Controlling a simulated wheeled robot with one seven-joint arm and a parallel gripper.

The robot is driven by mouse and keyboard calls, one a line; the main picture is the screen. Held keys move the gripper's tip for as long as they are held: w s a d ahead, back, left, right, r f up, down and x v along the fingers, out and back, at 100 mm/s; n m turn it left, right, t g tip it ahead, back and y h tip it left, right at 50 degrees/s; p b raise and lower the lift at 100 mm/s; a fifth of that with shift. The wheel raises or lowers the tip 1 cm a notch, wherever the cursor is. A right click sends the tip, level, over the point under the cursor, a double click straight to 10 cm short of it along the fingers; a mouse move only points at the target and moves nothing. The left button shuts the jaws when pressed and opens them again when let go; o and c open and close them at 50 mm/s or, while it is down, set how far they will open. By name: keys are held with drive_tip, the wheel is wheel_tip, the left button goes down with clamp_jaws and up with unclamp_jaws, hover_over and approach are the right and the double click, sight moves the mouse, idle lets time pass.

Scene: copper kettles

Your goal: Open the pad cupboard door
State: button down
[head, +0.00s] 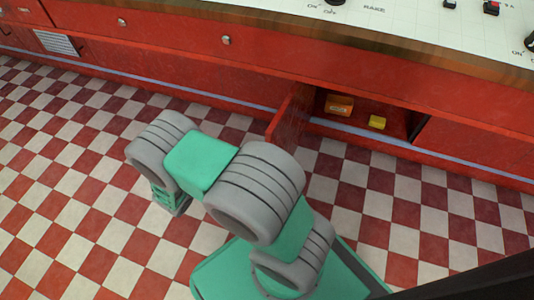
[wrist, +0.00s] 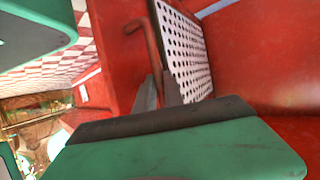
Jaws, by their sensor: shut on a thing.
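The pad cupboard door (head: 288,118) stands swung out from the red counter front, showing nearly edge-on in the head view. Its opening shows to the right. In the wrist view a bent copper-coloured handle (wrist: 151,40) runs down between the fingers of my gripper (wrist: 159,88). The gripper is shut on this handle. A white perforated panel (wrist: 186,50) sits just right of the handle, against red surfaces.
An orange box (head: 339,105) and a yellow block (head: 377,122) are inside the open cupboard. A counter (head: 420,30) with controls runs above. Drawer fronts with a round knob (head: 226,40) lie to the left. The checkered floor (head: 60,190) is clear around my arm.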

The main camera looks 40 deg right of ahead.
drive_tip(key=shift+w, duration=0.15)
drive_tip(key=shift+f, duration=0.1)
drive_tip(key=c, duration=1.5)
unclamp_jaws()
drive_tip(key=shift+o, duration=0.2)
drive_tip(key=p+v, duration=0.2)
drive_tip(key=v, duration=0.6)
